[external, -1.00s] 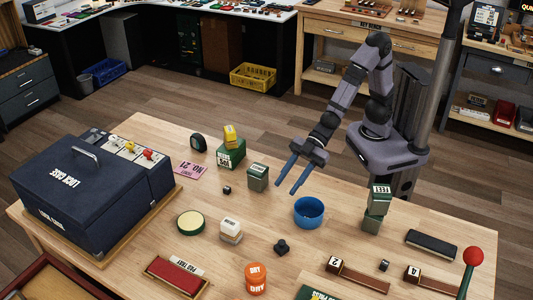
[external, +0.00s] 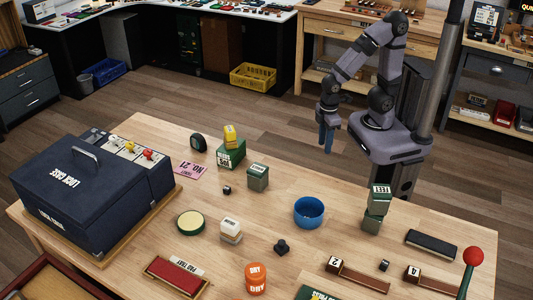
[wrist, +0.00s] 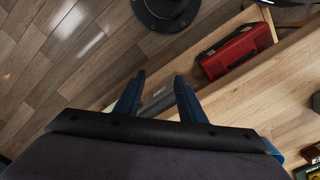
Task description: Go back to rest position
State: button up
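My gripper (external: 326,137) has blue fingers that point down, beyond the far edge of the wooden table (external: 330,243) and close to my base. In the wrist view my gripper (wrist: 160,82) shows its two fingertips apart, with nothing between them. It is open and holds nothing. My arm is folded up above its base, clear of everything on the table.
A blue bowl (external: 308,212) is the table item nearest my gripper. Stacked green blocks (external: 376,208) stand right of it. A dark blue case (external: 90,190) fills the left end. A red toolbox (wrist: 236,48) shows in the wrist view.

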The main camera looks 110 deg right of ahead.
notch_tip(320, 180, up, 7)
jog(key=p, duration=0.5)
